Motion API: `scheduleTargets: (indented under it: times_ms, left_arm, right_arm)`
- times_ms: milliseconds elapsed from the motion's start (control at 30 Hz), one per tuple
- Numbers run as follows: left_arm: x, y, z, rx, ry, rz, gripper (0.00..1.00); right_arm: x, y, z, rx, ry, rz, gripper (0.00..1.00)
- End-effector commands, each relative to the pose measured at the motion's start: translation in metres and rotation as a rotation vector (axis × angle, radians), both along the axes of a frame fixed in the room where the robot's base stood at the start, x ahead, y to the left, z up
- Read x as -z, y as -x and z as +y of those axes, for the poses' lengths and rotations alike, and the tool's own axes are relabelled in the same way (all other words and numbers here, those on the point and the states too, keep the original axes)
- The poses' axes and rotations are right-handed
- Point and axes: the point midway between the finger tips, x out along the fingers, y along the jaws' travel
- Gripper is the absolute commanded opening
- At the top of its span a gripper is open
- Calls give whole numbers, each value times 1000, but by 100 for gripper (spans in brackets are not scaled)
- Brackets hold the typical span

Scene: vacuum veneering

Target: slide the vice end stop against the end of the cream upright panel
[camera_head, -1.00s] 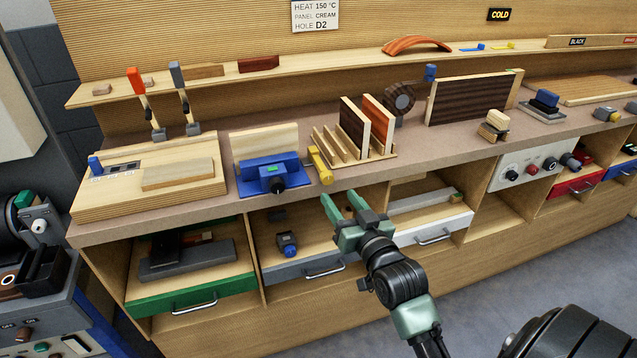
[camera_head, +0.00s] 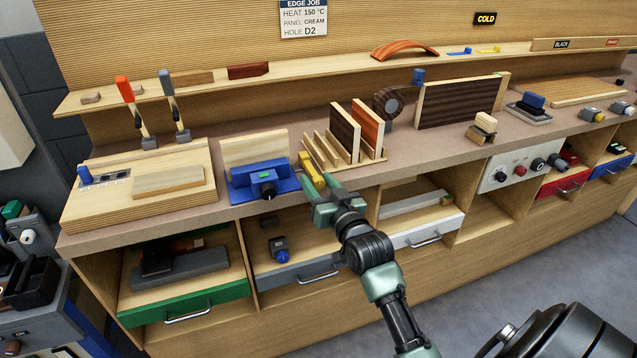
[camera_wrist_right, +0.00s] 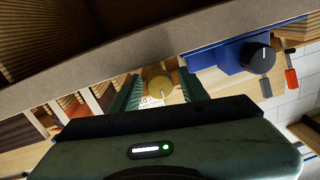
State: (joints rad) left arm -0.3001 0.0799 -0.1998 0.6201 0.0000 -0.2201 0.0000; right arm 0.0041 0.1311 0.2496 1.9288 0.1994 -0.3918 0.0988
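The cream upright panel (camera_head: 254,149) stands on edge in the blue vice (camera_head: 262,184) at the bench's left part. The yellow vice end stop (camera_head: 311,168) is right of the vice, with a visible gap between it and the panel's right end. My right gripper (camera_head: 317,182) is open at the stop's front end. In the right wrist view, the stop's round yellow knob (camera_wrist_right: 158,84) is between the open green fingers (camera_wrist_right: 157,92); contact cannot be told. My left gripper is not in view.
A wooden rack (camera_head: 322,157) with dark and orange panels stands close right of the stop. The bench front edge (camera_head: 230,213) runs just behind my gripper, above open drawers. A wooden board base (camera_head: 100,212) lies left of the vice.

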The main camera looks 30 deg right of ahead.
Motion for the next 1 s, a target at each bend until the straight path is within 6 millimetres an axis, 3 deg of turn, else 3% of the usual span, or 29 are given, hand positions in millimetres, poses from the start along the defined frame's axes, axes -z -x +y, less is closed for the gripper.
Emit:
scheduleTargets:
  times_ms: [33, 67, 100, 267, 500, 767, 800, 833, 1000]
  left_arm:
    - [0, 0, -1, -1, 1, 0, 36]
    - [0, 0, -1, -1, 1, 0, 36]
    - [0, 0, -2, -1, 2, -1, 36]
    - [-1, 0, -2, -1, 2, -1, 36]
    - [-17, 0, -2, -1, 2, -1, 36]
    - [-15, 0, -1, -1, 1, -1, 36]
    - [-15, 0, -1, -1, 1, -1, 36]
    - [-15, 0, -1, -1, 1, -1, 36]
    - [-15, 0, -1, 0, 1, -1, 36]
  right_arm:
    - [0, 0, 0, 0, 0, 0, 27]
    - [0, 0, 0, 0, 0, 0, 19]
    - [0, 0, 0, 0, 0, 0, 18]
    - [0, 0, 1, 0, 0, 0, 19]
    - [-2, -6, 27, -1, -3, 2, 19]
    - [0, -7, 28, -1, 0, 1, 19]
    - [0, -7, 28, -1, 0, 1, 40]
    - [0, -7, 28, -1, 0, 1, 48]
    - [0, -7, 27, 0, 0, 1, 50]
